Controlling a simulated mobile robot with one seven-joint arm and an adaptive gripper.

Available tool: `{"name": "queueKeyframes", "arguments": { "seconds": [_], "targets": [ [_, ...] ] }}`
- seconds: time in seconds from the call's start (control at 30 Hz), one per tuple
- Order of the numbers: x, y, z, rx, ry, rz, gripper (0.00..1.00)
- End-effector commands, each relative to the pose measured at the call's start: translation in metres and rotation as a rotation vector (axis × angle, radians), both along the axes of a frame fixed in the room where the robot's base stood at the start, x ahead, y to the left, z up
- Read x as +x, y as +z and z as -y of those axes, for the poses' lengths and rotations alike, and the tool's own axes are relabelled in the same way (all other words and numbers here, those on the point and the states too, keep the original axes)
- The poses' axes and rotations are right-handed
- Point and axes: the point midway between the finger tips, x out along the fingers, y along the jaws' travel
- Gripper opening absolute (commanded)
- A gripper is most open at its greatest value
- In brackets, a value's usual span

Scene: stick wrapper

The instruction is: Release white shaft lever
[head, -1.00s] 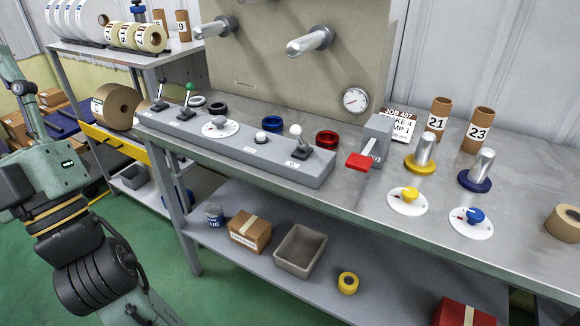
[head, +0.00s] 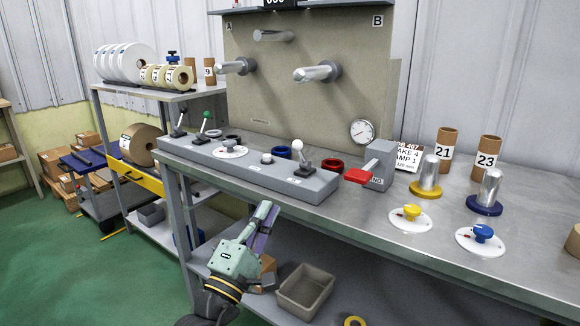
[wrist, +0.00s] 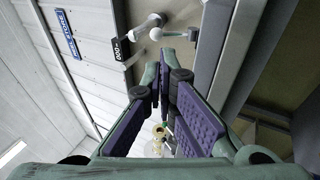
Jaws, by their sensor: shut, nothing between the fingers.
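The white-knobbed lever (head: 298,148) stands on a black base near the right end of the grey control box, its shaft close to upright. My gripper (head: 266,212) is shut and empty in front of the bench, below and left of that lever in the head view and clearly apart from it. In the wrist view my gripper's purple-padded fingers (wrist: 164,75) come together in the middle. Levers with a green knob (head: 206,115) and a black knob (head: 183,109) stand at the box's left end.
A red-handled lever (head: 360,175) on a grey block stands right of the box (head: 250,172). Yellow (head: 411,212) and blue (head: 481,233) dials lie on the bench's right side. A grey bin (head: 305,290) sits on the lower shelf.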

Motion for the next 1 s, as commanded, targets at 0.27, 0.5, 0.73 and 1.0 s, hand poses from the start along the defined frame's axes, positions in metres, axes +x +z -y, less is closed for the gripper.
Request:
{"name": "queueKeyframes", "arguments": {
  "seconds": [0.27,0.5,0.73,1.0],
  "targets": [
    [0.005,0.005,0.002,0.002,0.004,0.002,0.0],
    [0.038,0.025,0.018,0.001,0.001,0.003,0.0],
    [0.078,0.046,0.037,0.003,0.003,0.003,0.0],
    [0.108,0.06,0.051,0.001,0.005,0.001,0.0]
  ]
}}
